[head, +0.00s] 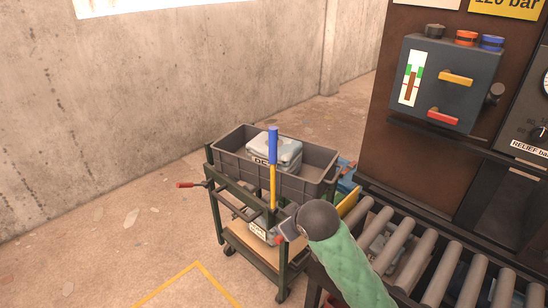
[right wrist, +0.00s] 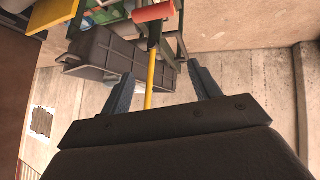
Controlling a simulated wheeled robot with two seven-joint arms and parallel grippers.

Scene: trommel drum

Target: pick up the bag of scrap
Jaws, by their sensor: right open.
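A pale grey, bag-like bundle (head: 274,148) with a dark-lettered label lies in the grey crate (head: 232,168) on top of the cart in the head view. A second pale labelled bundle (head: 258,232) is lower on the cart, partly hidden. I cannot tell which is the scrap bag. My right gripper (right wrist: 160,72) is open in the right wrist view, with a yellow rod (right wrist: 150,80) showing between its fingers; I see no grip on it. The crate (right wrist: 105,55) shows beyond the fingers there. My left gripper is out of view.
The green-framed cart (head: 218,215) has a red handle (head: 186,185) sticking out left. A blue-topped rod (head: 273,146) stands in front of the crate. A roller conveyor (head: 412,240) and control panel (head: 450,85) are at right.

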